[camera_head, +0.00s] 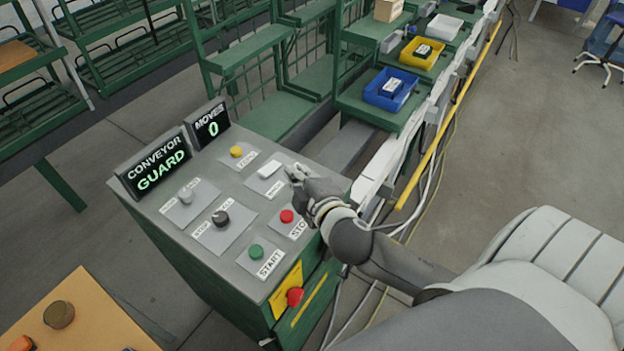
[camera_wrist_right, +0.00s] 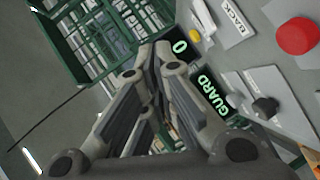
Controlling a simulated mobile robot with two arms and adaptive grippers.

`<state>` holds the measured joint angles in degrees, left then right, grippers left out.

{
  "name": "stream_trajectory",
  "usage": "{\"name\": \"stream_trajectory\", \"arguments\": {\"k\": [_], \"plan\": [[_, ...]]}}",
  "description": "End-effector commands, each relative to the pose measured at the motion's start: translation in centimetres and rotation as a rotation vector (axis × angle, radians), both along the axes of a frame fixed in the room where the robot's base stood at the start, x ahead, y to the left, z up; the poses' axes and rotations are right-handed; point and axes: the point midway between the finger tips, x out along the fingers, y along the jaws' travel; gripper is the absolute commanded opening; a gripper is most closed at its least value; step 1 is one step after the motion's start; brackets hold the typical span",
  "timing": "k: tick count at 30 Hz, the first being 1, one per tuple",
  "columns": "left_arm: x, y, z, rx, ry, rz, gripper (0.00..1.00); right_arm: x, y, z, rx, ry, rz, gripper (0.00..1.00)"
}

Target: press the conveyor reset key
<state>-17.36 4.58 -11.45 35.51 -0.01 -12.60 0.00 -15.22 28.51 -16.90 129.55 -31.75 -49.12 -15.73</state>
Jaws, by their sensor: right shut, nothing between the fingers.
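The grey control panel (camera_head: 228,248) stands on a green cabinet. I cannot clearly read a reset label on any key. A yellow button (camera_head: 236,151) is at its back, a white key (camera_head: 270,169) in front of it, then a red stop button (camera_head: 286,216) and a green start button (camera_head: 256,251). My right gripper (camera_head: 291,173) is shut and empty at the panel's right edge, its tips beside the white key. I cannot tell whether they touch it. It also shows in the right wrist view (camera_wrist_right: 154,52). My left gripper is not in view.
Two displays read CONVEYOR GUARD (camera_head: 158,168) and MOVES 0 (camera_head: 211,124). A grey knob (camera_head: 185,196) and a black knob (camera_head: 220,217) stand up from the panel. A red mushroom button (camera_head: 295,296) is on the front. Blue (camera_head: 390,97) and yellow (camera_head: 422,61) bins sit behind.

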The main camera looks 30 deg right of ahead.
Motion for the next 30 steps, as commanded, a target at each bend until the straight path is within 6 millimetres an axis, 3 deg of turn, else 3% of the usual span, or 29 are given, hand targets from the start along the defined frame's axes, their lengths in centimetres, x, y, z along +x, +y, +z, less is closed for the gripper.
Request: {"name": "stream_trajectory", "arguments": {"k": [3, 6, 9, 12, 16, 20, 23, 27, 30], "plan": [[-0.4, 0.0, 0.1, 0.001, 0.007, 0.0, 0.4, 2.8, 1.5, 4.9, -0.271, -0.183, 0.167, 0.0], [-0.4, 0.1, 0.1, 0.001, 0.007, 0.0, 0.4, 4.0, 3.4, 8.3, -0.513, -0.323, 0.308, 0.0], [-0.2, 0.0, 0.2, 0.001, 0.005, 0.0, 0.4, 4.6, 5.6, 10.5, -0.764, -0.446, 0.451, 0.0], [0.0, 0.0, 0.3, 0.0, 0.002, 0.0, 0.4, 4.5, 7.6, 11.5, -1.024, -0.549, 0.593, 0.0], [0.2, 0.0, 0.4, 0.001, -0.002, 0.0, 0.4, 4.1, 9.1, 11.0, -1.37, -0.648, 0.786, 0.0], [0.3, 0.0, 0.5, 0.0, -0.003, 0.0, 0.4, 3.8, 8.6, 8.8, -1.724, -0.692, 0.986, 0.0], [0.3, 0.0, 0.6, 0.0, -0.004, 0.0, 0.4, 3.6, 6.5, 6.5, -1.989, -0.682, 1.151, 0.0], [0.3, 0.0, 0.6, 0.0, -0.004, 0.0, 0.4, 3.6, 1.6, 3.7, -2.307, -0.601, 1.375, 0.0], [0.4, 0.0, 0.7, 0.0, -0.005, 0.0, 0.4, 3.6, -1.7, 2.6, -2.452, -0.529, 1.499, 0.0]]}}
